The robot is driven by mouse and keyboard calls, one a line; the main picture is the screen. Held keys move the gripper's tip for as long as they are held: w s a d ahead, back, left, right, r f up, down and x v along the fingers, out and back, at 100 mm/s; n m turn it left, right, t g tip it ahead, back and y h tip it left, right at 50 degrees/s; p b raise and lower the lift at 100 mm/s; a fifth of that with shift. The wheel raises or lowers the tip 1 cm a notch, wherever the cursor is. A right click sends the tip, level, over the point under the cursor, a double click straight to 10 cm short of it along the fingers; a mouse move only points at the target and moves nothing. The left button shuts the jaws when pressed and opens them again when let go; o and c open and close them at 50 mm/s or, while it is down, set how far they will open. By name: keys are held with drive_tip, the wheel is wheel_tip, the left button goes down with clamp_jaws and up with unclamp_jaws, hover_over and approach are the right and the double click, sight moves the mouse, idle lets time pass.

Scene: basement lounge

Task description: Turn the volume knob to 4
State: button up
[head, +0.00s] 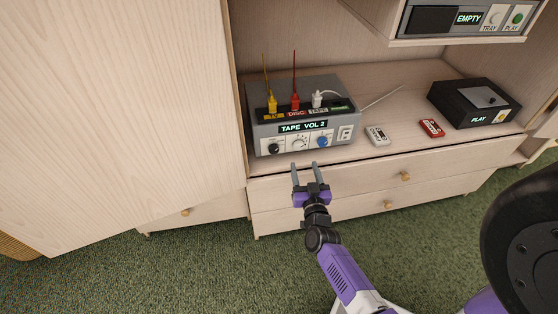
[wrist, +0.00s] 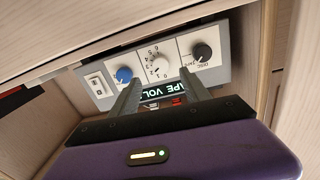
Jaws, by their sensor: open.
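The grey amplifier (head: 262,128) stands on the cabinet top, its lit display (head: 303,127) reading "TAPE VOL 2". Its front has a black knob (head: 274,148), a white knob (head: 299,143) and a blue knob (head: 322,141). In the wrist view, turned nearly upside down, the white volume knob (wrist: 159,66) sits in a numbered scale between the blue knob (wrist: 124,75) and the black DISC/TAPE knob (wrist: 201,52). Its pointer is too small to read. My gripper (head: 304,166) is open and empty in front of the panel, fingertips (wrist: 160,76) apart and clear of the white knob.
A rocker switch (head: 345,132) is on the panel's right. Yellow, red and white plugs (head: 295,101) stand on the amplifier. A white cassette (head: 377,136), a red cassette (head: 432,128) and a black player (head: 475,103) lie to the right. A tall wooden panel (head: 120,110) rises at left.

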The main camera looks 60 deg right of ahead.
sight(299, 147)
drive_tip(key=shift+b+x, duration=0.85)
drive_tip(key=shift+x, duration=3.05)
drive_tip(key=shift+r, duration=0.15)
clamp_jaws()
